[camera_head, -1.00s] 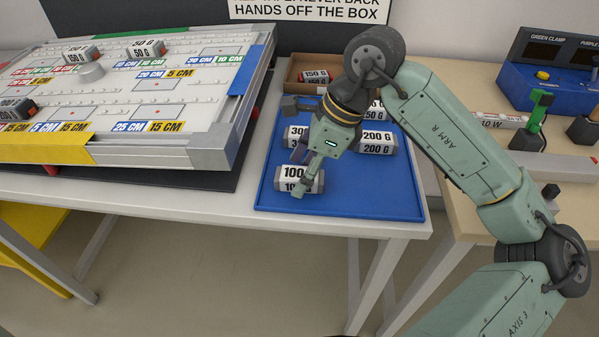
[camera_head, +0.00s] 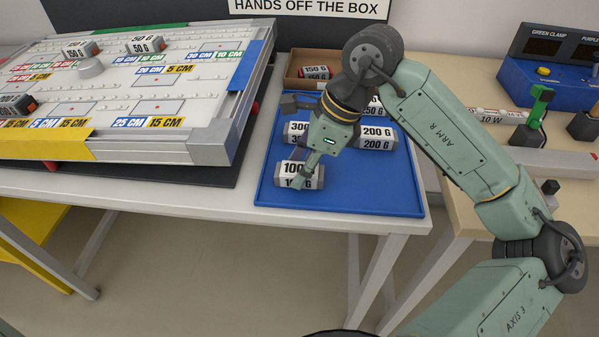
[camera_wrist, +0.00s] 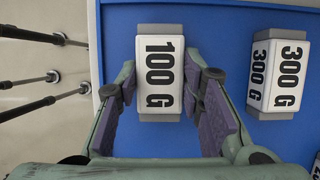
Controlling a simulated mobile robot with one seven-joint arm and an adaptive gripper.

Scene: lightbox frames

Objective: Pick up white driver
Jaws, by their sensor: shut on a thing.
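I cannot make out a white driver in either view. My gripper (camera_head: 300,180) reaches down at the front left of the blue tray. It is shut on the white 100 G weight (camera_head: 287,170), which has grey ends and black lettering. In the wrist view my gripper's purple-padded fingers (camera_wrist: 160,100) are on both sides of the 100 G weight (camera_wrist: 161,75). The weight looks to be still at the tray's level. In the head view a finger hides part of its label.
The blue tray (camera_head: 370,195) also holds a 300 G weight (camera_head: 297,130), a 200 G weight (camera_head: 376,138) and another weight behind my arm. A cardboard box (camera_head: 293,72) is behind. A tilted board (camera_head: 110,105) stands left. A white bar marked 10 W (camera_head: 490,117) lies right.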

